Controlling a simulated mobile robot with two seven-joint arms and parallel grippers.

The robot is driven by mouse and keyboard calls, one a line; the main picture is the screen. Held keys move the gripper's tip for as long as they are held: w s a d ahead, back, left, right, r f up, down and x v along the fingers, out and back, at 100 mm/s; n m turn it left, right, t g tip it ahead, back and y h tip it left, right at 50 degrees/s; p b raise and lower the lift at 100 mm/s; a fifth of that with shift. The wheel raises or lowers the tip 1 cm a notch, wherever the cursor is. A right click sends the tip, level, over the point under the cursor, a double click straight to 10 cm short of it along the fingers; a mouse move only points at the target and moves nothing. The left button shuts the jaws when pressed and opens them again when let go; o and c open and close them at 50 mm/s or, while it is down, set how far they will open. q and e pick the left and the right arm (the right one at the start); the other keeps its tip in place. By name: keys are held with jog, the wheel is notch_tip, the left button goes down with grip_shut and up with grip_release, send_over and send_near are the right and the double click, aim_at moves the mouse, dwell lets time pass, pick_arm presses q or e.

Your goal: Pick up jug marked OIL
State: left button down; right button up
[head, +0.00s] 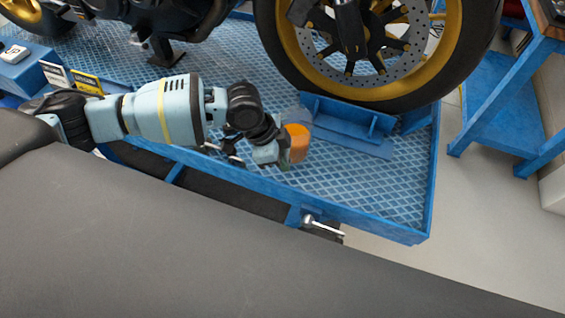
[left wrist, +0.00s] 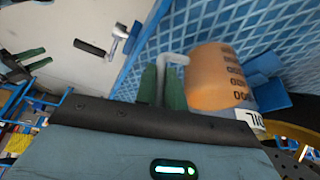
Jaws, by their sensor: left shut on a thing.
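The jug (head: 297,143) is orange-brown and stands out at the tip of my left arm in the head view, over the blue tray of the stand. In the left wrist view the jug (left wrist: 216,78) shows a dark printed scale and a white label, of which only the last letters, like "IL", can be read. My left gripper (left wrist: 162,88) has its green fingers shut on the jug's pale handle (left wrist: 173,60). In the head view my left gripper (head: 268,153) is beside the jug. My right gripper (left wrist: 33,58) shows at the left wrist view's edge, fingers apart and empty.
A motorcycle front wheel (head: 375,95) stands behind the jug, by a blue wheel chock (head: 345,118). The blue tray (head: 350,185) has a raised rim and free room at right. A metal lever (head: 322,226) sticks out at the front rim. A blue bench (head: 500,100) stands right.

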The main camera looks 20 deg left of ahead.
pick_arm(q)
notch_tip(320, 180, up, 6)
jog(key=shift+r, duration=0.25)
dwell(0.4)
jog(key=shift+r, duration=0.15)
